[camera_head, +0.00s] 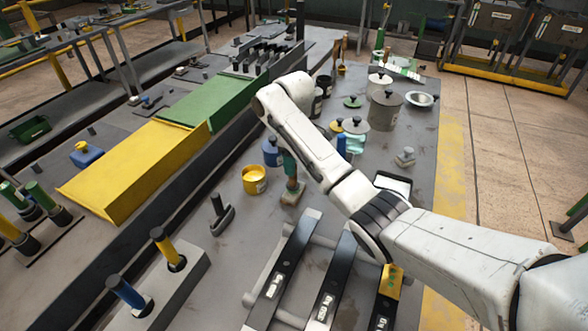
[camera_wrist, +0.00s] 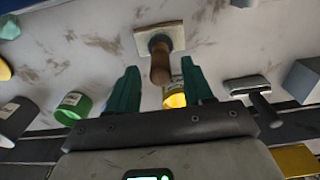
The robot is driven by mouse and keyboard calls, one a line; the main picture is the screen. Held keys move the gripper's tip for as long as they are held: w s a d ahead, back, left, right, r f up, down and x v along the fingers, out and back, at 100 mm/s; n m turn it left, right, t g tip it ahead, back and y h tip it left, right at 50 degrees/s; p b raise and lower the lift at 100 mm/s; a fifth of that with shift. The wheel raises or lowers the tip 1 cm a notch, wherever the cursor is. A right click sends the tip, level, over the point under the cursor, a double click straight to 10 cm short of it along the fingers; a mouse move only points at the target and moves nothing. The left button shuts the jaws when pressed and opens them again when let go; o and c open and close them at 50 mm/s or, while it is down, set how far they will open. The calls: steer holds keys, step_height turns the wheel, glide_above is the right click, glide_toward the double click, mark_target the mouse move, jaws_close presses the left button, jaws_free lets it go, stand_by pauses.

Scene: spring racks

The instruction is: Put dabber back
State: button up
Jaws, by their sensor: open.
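The tool I take for the dabber (camera_head: 293,191) stands on the grey bench, with a brown handle rising from a pale square pad. In the wrist view the dabber (camera_wrist: 158,31) shows its pad flat on the bench and its handle pointing toward the camera. My gripper (camera_wrist: 160,68) is open, with one green finger on each side of the handle's line. I cannot tell how far down the handle the fingertips reach. In the head view one green finger shows just above the handle; my arm hides the rest of the gripper.
A yellow pot (camera_head: 254,181) and a blue pot (camera_head: 271,155) stand close by. Black labelled rails (camera_head: 281,272) are in front. A block with two upright handles (camera_head: 170,285) is front left. Lidded pots (camera_head: 385,110) stand behind my arm.

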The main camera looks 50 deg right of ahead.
step_height(320, 180, up, 8)
steer(key=p, duration=0.5)
steer(key=shift+r, duration=0.25)
